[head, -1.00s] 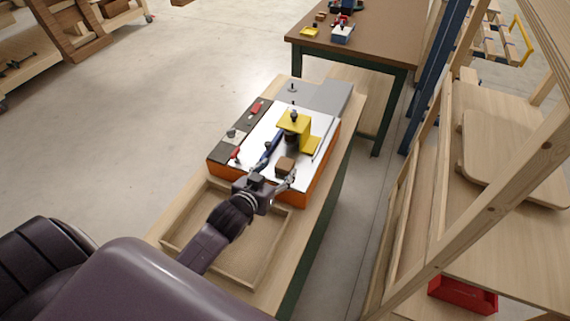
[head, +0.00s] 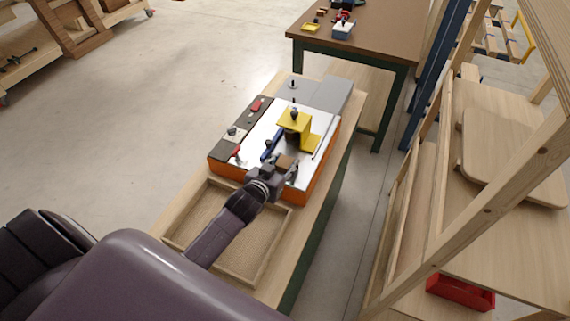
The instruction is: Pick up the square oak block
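A small brown square block (head: 286,160), which looks like the oak block, is on the white and orange machine bed, in front of the yellow bracket. My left gripper (head: 284,167) is right at the block. One finger shows at the block's right side, and the gripper body covers its near side. The other finger is hard to make out, so I cannot tell whether the fingers press on the block. My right gripper is not in view.
A yellow bracket (head: 307,140) stands just behind the block. A dark blue part (head: 271,143) lies to its left. A shallow wooden tray (head: 254,274) is on the bench in front. A wooden frame stands at the right.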

